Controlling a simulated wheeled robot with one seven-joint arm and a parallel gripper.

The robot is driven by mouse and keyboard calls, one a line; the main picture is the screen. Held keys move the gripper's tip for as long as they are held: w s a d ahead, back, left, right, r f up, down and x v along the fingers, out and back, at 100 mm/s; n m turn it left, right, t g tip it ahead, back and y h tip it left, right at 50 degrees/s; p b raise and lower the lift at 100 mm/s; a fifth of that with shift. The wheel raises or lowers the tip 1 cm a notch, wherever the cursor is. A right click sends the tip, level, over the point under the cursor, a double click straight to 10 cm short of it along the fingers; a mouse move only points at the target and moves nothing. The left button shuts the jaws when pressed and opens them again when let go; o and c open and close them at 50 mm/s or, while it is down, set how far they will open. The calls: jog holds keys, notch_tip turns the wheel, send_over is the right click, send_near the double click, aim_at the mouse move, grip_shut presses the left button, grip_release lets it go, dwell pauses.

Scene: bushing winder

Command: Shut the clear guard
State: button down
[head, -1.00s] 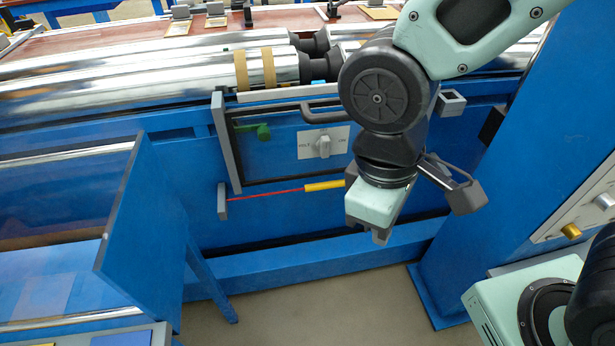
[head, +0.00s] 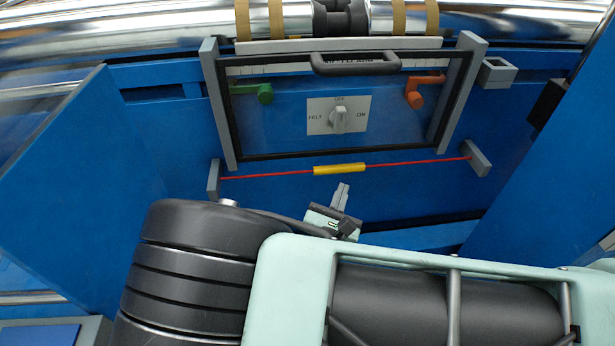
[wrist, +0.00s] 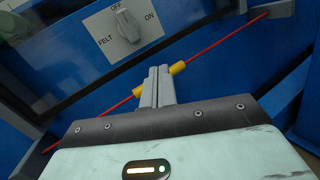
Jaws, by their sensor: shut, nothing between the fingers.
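The clear guard (head: 290,132) is a see-through panel in a dark frame, set between two grey side posts in the head view. Its black handle (head: 355,63) is at the top edge. A white FELT/OFF/ON switch (head: 336,116), a green lever (head: 265,94) and an orange lever (head: 415,96) show through or at the panel. My gripper (head: 341,194) is below the guard, its fingers together and empty. In the wrist view the shut fingers (wrist: 158,72) overlap the yellow sleeve (wrist: 177,67) on the red cord; whether they touch is unclear.
The red cord (head: 275,173) runs below the guard between two grey brackets (head: 477,158). Shiny rollers (head: 130,25) lie above. A blue panel (head: 80,190) stands at left and a blue cabinet (head: 540,185) at right. My arm fills the lower foreground.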

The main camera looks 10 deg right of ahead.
aim_at(302, 72)
jog(key=w+a+f+n+t+y+b, duration=0.2)
jog(key=a+f+n+t+y, duration=0.25)
jog(key=a+n+y, duration=0.3)
jog(key=f+b+x, duration=0.1)
jog(key=x, duration=0.9)
jog(key=shift+w+d+g+y, duration=0.15)
jog(key=shift+g+y, duration=0.3)
jog(key=shift+r, duration=0.15)
notch_tip(302, 72, up, 24)
jog(key=p, duration=2.4)
jog(key=shift+r, duration=0.15)
